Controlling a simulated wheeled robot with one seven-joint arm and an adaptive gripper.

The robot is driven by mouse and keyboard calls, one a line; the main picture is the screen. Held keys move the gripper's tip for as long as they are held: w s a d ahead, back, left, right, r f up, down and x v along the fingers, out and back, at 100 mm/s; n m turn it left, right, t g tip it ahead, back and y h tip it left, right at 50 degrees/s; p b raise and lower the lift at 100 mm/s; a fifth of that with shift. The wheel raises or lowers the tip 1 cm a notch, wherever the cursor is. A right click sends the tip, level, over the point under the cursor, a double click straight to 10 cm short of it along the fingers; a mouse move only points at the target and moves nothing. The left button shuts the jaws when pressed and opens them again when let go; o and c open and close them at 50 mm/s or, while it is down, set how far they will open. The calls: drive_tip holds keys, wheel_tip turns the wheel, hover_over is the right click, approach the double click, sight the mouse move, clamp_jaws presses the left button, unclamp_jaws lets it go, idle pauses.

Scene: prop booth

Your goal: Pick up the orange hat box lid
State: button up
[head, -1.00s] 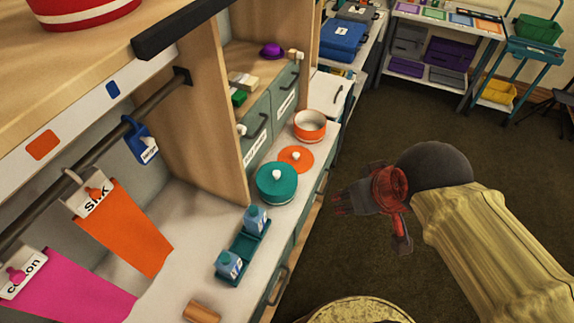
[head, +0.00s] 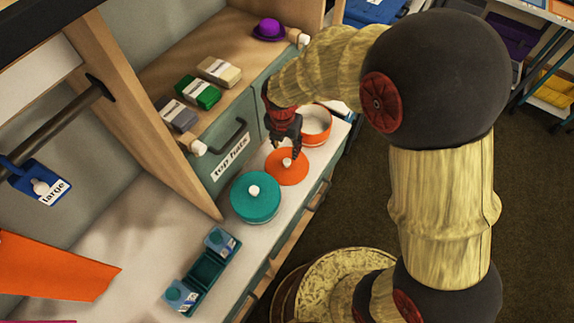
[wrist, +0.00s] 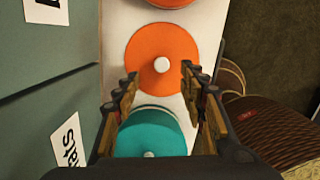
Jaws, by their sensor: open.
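The orange hat box lid (head: 283,173) lies flat on the white counter, a round disc with a white knob (head: 287,162) at its centre. My gripper (head: 287,150) is above the lid, pointing down, with its fingers open and nothing between them. In the wrist view the orange lid (wrist: 150,50) shows whole, just beyond the fingertips of my gripper (wrist: 160,85), with its white knob between them in line. I cannot tell the exact height of the fingertips over the knob.
A teal lidded hat box (head: 255,198) stands close beside the lid, and it also shows between my fingers in the wrist view (wrist: 148,140). An open orange and white box (head: 317,122) stands behind. Drawer fronts labelled "top hats" (head: 230,155) rise along the counter's left.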

sight(287, 161)
drive_tip(key=shift+a+f, duration=0.1)
drive_tip(key=shift+f, duration=0.4)
drive_tip(key=f+b, duration=0.1)
drive_tip(key=f, duration=0.1)
drive_tip(key=f+b, duration=0.1)
drive_tip(key=f, duration=0.2)
drive_tip(key=f+b, duration=0.1)
drive_tip(key=f, duration=0.1)
drive_tip(key=shift+w+d+f, duration=0.1)
drive_tip(key=shift+d+f, duration=0.1)
drive_tip(key=shift+d, duration=0.1)
drive_tip(key=shift+c, duration=1.3)
drive_tip(key=c, duration=0.7)
drive_tip(key=shift+c, duration=0.6)
drive_tip(key=shift+r, duration=0.1)
